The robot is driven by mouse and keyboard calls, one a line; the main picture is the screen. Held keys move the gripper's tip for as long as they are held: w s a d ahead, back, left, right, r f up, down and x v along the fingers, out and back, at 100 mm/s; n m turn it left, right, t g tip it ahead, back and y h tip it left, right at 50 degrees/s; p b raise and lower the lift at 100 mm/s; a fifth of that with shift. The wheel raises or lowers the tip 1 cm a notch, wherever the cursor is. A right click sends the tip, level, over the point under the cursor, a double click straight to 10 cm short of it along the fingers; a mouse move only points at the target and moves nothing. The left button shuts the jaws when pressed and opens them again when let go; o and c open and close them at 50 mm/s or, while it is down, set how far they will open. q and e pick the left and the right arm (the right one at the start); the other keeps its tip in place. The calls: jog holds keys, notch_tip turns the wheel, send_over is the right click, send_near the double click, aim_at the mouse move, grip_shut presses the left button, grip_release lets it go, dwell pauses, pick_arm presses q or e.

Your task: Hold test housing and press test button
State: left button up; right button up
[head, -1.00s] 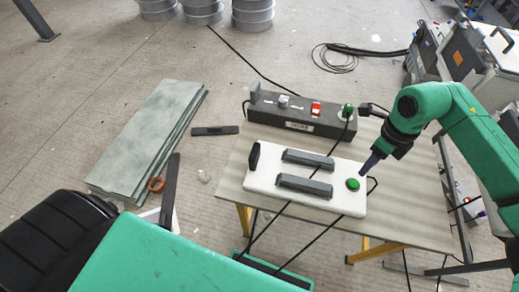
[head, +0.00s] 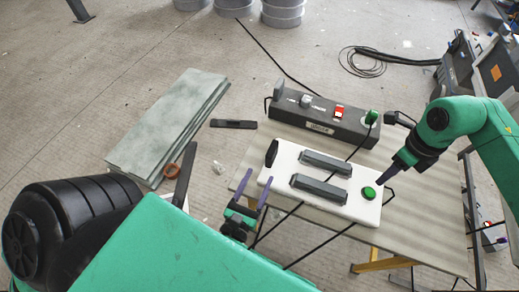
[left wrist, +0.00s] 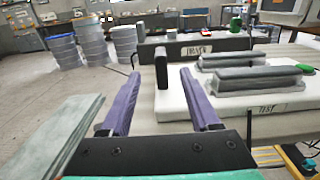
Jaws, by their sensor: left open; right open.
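The white test housing (head: 335,208) lies on the table, with two grey bars on top, a black upright tab (head: 272,153) at its left end and a green test button (head: 369,193) at its right end. My left gripper (head: 254,183) is open just left of the housing. In the left wrist view, its purple fingers (left wrist: 159,76) point toward the housing's end, and the black tab (left wrist: 161,66) shows between the fingertips, apart from both. My right gripper (head: 386,180) is beside the green button, tips close above it; contact cannot be told.
A dark control box (head: 325,122) with a red switch and a green knob stands behind the housing. Black cables cross the table (head: 425,215). Grey-green sheets (head: 170,125) lie on the floor at left. Clear tabletop shows right of the housing.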

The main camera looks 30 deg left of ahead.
aim_at(276, 140)
pick_arm(q)
jog(key=w, duration=0.4)
jog(key=w+a, duration=0.1)
jog(key=w, duration=0.9)
jog(key=shift+w+a, duration=0.15)
grip_shut()
dwell(0.6)
pick_arm(e)
grip_shut()
dwell(0.6)
dwell(1.0)
